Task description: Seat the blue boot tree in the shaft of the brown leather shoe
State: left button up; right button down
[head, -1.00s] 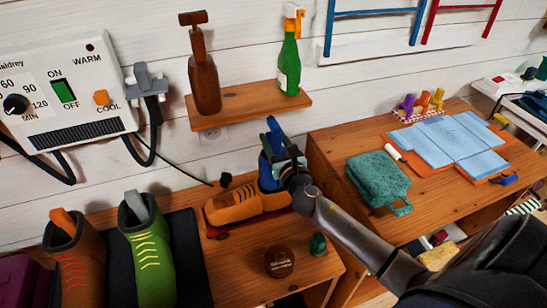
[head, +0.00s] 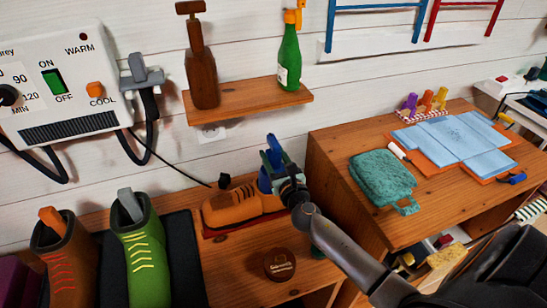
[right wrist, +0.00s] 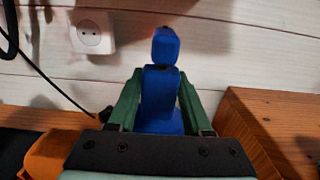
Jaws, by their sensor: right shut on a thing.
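The brown leather shoe (head: 235,207), tan with dark laces, lies on a red mat on the wooden bench, toe to the left. My right gripper (head: 280,177) is at the shoe's right end, shut on the blue boot tree (head: 273,147). The tree stands roughly upright, its narrow top above the fingers. In the right wrist view, the blue boot tree (right wrist: 160,95) sits between the green fingers, and part of the shoe (right wrist: 55,152) shows at lower left. The gripper hides the tree's lower end and the shoe opening; I cannot tell how deep it sits. My left gripper is out of view.
A green boot (head: 143,245) and a darker brown boot (head: 68,260) with trees stand at left. A round brown tin (head: 279,264) is in front of the shoe. A shelf (head: 250,103) with bottles hangs above. A higher desk (head: 335,150) stands right.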

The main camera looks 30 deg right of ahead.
jog(key=shift+f, duration=0.15)
jog(key=shift+c, duration=1.6)
grip_release()
